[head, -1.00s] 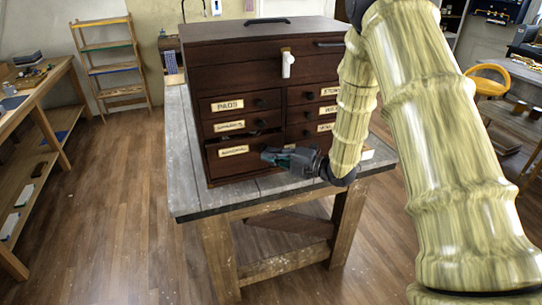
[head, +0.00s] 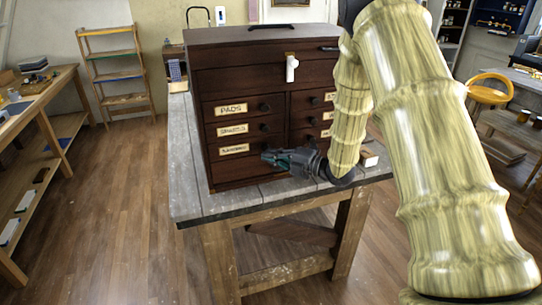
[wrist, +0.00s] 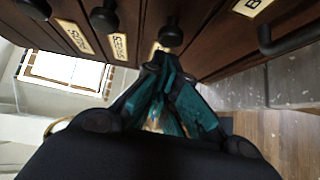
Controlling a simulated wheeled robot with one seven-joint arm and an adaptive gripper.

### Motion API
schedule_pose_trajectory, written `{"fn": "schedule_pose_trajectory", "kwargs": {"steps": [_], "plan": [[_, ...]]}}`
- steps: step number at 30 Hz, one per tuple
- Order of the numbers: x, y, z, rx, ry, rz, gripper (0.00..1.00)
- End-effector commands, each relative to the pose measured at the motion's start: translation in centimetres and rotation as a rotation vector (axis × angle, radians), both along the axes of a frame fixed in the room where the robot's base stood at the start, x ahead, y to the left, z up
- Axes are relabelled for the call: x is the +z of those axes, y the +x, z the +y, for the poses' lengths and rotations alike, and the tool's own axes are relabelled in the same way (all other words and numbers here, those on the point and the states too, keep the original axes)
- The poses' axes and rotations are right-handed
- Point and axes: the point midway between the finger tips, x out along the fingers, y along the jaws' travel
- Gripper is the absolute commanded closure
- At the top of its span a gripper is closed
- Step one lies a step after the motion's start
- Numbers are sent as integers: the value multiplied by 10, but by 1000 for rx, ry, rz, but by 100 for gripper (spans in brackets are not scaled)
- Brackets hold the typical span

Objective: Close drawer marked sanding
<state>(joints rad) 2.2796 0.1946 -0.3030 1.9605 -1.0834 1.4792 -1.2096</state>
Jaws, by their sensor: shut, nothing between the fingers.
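The dark wooden chest (head: 262,78) stands on the grey-topped workbench. Its lower left drawer carries a small label (head: 234,149) too blurred to read surely; it may be the sanding one. That drawer's front looks about flush with the drawers above it, though my gripper hides its right end. My gripper (head: 268,157) is shut and empty, with its fingertips at the right part of this front. In the wrist view the shut fingers (wrist: 165,75) point at the chest front just below a dark round knob (wrist: 170,36). Whether they touch the front cannot be told.
Drawers marked PADS (head: 231,109) and another label (head: 232,130) sit above on the left. The right column is partly hidden by my arm. A small pale block (head: 369,158) lies on the bench (head: 190,170) at right. The floor in front is clear.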

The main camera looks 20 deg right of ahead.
Motion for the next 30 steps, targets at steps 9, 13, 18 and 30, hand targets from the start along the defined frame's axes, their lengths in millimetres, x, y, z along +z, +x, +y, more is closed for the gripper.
{"fn": "schedule_pose_trajectory", "kwargs": {"steps": [9, 13, 18, 30], "plan": [[-1, -41, -17, 11, 1, 1, 100], [0, -57, -31, 13, 1, 1, 100], [3, -75, -47, 13, 1, 1, 100], [2, -86, -57, 10, 5, 10, 100]]}}
